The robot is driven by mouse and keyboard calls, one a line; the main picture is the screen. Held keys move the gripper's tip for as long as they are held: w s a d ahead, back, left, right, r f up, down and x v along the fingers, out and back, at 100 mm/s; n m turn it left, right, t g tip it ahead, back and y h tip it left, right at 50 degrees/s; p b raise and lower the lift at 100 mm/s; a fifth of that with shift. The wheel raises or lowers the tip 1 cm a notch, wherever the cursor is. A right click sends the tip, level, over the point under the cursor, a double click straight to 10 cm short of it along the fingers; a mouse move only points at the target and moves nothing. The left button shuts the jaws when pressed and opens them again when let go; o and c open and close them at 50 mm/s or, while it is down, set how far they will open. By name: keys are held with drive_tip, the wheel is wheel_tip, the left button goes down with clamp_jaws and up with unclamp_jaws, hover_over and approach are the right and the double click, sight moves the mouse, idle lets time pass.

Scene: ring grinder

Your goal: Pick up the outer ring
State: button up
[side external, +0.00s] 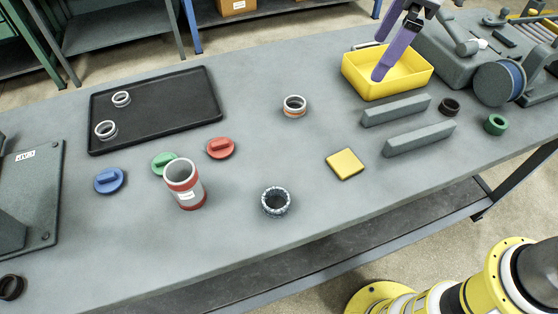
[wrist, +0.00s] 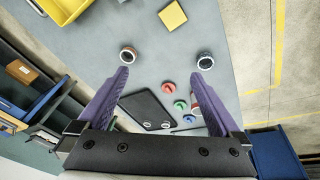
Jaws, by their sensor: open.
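Several rings are in view, and I cannot tell for sure which is the outer ring. A silver ring with an orange band (side external: 294,105) stands alone mid-table; it also shows in the wrist view (wrist: 128,57). A ring with a beaded-looking rim (side external: 276,201) sits near the front edge and shows in the wrist view (wrist: 204,62). Two silver rings (side external: 106,130) (side external: 121,98) lie on the black tray (side external: 155,127). My gripper (side external: 382,57), with purple fingers, is open and empty, high above the table, overlapping the yellow bin in the side view; it also shows in the wrist view (wrist: 158,78).
The yellow bin (side external: 405,86) stands at the back right. Two grey bars (side external: 420,138), a yellow pad (side external: 345,163), a black ring (side external: 449,106) and a green ring (side external: 495,124) lie to the right. A canister (side external: 185,187) and coloured lids (side external: 221,148) stand left. Table around the banded ring is clear.

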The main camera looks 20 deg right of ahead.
drive_tip(key=a+f+n+g, duration=0.25)
drive_tip(key=a+f, duration=0.65)
drive_tip(key=a, duration=0.5)
drive_tip(key=n+h, duration=0.1)
drive_tip(key=n, duration=0.1)
hover_over(276, 206)
wheel_tip(276, 206, down, 6)
wheel_tip(276, 206, down, 13)
drive_tip(key=shift+r, duration=0.1)
drive_tip(key=c, duration=1.6)
